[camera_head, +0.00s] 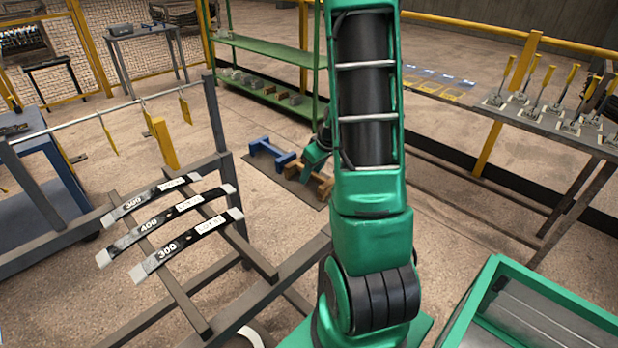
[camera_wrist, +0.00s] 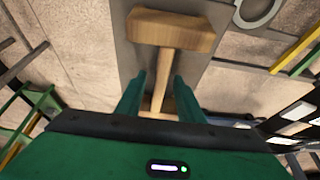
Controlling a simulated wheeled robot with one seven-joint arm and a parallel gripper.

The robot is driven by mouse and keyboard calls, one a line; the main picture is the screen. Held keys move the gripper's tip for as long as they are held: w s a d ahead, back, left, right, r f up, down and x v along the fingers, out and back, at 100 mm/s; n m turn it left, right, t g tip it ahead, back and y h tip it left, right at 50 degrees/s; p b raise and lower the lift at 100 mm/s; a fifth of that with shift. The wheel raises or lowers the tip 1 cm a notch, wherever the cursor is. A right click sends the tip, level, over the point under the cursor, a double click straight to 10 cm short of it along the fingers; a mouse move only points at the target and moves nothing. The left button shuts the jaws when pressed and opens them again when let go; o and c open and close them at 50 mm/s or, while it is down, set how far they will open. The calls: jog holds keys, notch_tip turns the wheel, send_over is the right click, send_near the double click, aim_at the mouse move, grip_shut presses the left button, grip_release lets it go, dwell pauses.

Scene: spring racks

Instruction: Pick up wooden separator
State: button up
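The wooden separator (camera_head: 323,188) is a brown I-shaped piece on a dark mat on the floor, partly hidden by my arm. In the wrist view its broad end block (camera_wrist: 170,30) shows at the top, with a narrower bar running down between my fingers. My gripper (camera_wrist: 159,78) is open, with one green finger on each side of that bar. The right finger is close to the bar and a gap shows at the left; contact cannot be told. In the head view my gripper (camera_head: 318,152) is low at the separator, partly hidden by my arm.
A similar blue separator (camera_head: 270,153) stands left of the wooden one on the mat (camera_head: 285,182). A green shelf (camera_head: 262,50) is behind. A rack with labelled leaf springs (camera_head: 170,222) is at the left. A table with yellow-handled tools (camera_head: 545,122) is at the right.

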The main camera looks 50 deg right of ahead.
jog(key=shift+c, duration=0.6)
grip_shut()
